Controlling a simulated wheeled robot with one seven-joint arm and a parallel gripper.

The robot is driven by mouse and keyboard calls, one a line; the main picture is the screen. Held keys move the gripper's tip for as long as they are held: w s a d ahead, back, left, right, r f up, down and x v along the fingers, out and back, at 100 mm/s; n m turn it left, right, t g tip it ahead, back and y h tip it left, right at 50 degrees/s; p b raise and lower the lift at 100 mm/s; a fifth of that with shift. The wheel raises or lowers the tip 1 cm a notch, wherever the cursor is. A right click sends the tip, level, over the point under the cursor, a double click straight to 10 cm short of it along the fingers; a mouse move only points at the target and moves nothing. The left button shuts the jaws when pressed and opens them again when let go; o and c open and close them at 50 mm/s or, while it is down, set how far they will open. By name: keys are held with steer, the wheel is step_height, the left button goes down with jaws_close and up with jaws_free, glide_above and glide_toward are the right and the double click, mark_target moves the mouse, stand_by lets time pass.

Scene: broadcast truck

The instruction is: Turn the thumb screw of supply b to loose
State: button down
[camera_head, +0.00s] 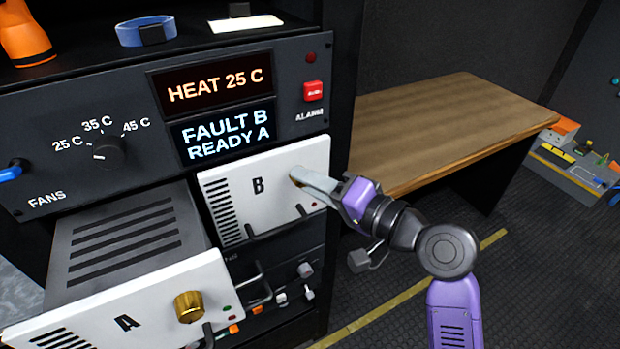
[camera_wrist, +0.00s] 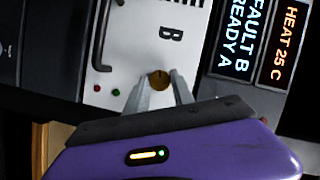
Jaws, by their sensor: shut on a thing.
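Supply B (camera_head: 265,190) is a white-fronted unit seated in the rack, marked "B". Its brass thumb screw (camera_wrist: 160,79) shows in the wrist view between my fingertips; in the head view my gripper hides it. My gripper (camera_head: 302,176) reaches in from the right and is shut on the thumb screw at the right part of the panel. The fingers also show in the wrist view (camera_wrist: 160,92), one on each side of the screw. The screw's turn position cannot be told. The display (camera_head: 225,133) reads "FAULT B READY A".
Supply A (camera_head: 125,322), with its own brass thumb screw (camera_head: 189,307), sticks out of the rack at lower left. Above are a fan knob (camera_head: 109,152) and a red alarm button (camera_head: 313,91). A wooden table (camera_head: 440,120) stands to the right, beyond my arm.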

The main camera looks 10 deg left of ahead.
steer(key=shift+s+a+r+n+h+p, duration=0.1)
steer(key=shift+n+h+p, duration=0.75)
steer(key=shift+n, duration=0.9)
steer(key=shift+s+a+r+n+h+p, duration=0.1)
steer(key=shift+n+h+p, duration=0.4)
steer(key=shift+n+h, duration=0.9)
steer(key=shift+f+n, duration=0.1)
steer(key=shift+n, duration=0.35)
steer(key=c, duration=1.1)
jaws_free()
steer(key=shift+t+y, duration=0.25)
steer(key=shift+t, duration=0.05)
steer(key=v, duration=0.7)
steer(key=shift+s+d+r+b, duration=0.2)
steer(key=shift+d+b, duration=0.05)
steer(key=shift+b, duration=0.2)
